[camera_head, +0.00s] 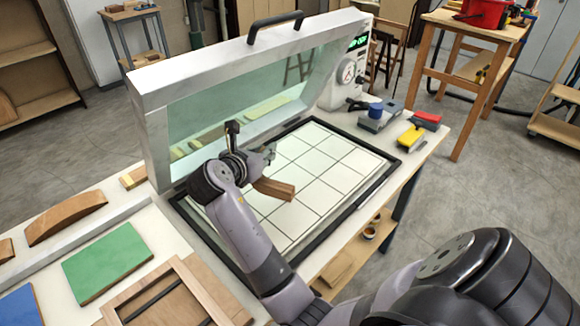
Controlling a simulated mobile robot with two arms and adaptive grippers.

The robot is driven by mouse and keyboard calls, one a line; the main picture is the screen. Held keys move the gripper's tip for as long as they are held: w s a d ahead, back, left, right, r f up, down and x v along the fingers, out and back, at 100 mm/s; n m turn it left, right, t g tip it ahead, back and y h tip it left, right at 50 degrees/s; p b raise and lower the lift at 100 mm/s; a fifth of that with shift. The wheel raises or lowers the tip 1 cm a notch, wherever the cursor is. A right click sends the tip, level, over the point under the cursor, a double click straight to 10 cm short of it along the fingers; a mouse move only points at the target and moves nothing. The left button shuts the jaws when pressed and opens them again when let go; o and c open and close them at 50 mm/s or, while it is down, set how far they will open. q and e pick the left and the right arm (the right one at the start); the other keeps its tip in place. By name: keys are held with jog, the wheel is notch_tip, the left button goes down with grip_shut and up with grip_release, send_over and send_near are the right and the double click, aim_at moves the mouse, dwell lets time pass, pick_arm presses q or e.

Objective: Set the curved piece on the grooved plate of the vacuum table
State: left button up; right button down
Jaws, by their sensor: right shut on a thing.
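The vacuum table's grooved plate (346,178) is pale with a dark grid and a black frame, under a raised lid (250,57) with a clear pane. My right gripper (263,164) is over the left part of the plate. It is shut on a brown curved wooden piece (275,189), which sticks out toward the front right. The gripper hides the piece's far end. I cannot tell whether the piece touches the plate or hangs just above it. My left gripper is not in view.
Another curved wooden piece (66,218), a green panel (107,262) and a wooden frame (188,284) lie on the left of the bench. The plate's right side is clear.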

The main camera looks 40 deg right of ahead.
notch_tip(320, 180, down, 6)
jog(key=shift+f+b, duration=0.35)
jog(key=shift+f, duration=1.55)
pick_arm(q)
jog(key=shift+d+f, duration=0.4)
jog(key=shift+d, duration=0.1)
pick_arm(e)
jog(key=c, duration=1.4)
grip_release()
jog(key=shift+c, duration=0.2)
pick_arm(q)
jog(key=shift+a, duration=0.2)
